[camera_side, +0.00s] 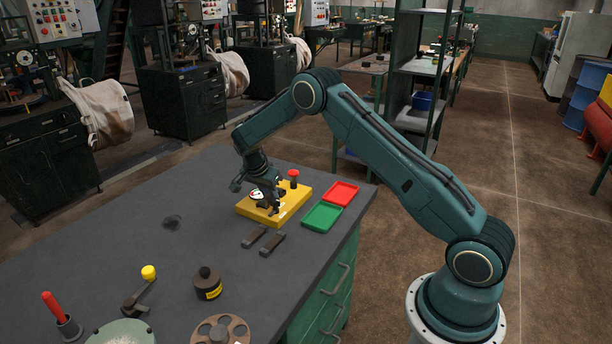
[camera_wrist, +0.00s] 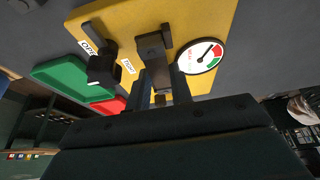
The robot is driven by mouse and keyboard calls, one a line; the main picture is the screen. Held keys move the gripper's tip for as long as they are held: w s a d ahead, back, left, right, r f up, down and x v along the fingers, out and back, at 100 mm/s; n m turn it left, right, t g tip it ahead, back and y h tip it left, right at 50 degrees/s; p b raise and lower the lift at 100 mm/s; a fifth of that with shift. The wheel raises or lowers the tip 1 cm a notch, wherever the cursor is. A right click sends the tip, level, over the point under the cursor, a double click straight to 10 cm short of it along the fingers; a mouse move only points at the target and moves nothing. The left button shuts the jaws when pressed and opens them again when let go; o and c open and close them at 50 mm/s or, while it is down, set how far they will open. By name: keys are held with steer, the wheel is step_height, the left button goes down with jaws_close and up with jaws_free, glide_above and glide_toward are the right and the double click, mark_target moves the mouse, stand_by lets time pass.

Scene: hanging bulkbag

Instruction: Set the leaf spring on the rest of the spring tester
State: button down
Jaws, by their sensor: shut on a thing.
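The spring tester is a yellow base (camera_side: 296,203) with a round white, red and green dial (camera_wrist: 200,57), a dark lever or clamp (camera_wrist: 103,65) and a red knob (camera_side: 293,174). My gripper (camera_side: 270,200) is low over the tester, beside the dial. In the wrist view its two fingers (camera_wrist: 164,88) are shut on a dark piece (camera_wrist: 154,46), which looks like a leaf spring, over the yellow base. The fingers hide part of it, and I cannot tell whether it touches the rest. Two similar dark bars, (camera_side: 254,237) and (camera_side: 272,244), lie on the bench in front of the tester.
A green tray (camera_side: 322,217) and a red tray (camera_side: 341,193) lie right of the tester. A yellow-knobbed crank (camera_side: 138,293), a dark round weight (camera_side: 208,283), a brown disc (camera_side: 222,330) and a red-handled tool (camera_side: 57,308) stand nearer the front. The bench's left middle is mostly clear.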

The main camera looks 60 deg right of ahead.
stand_by(0.4)
steer(key=c, duration=1.2)
jaws_free()
steer(key=shift+o, duration=0.2)
steer(key=shift+r, duration=0.15)
steer(key=shift+r, duration=3.4)
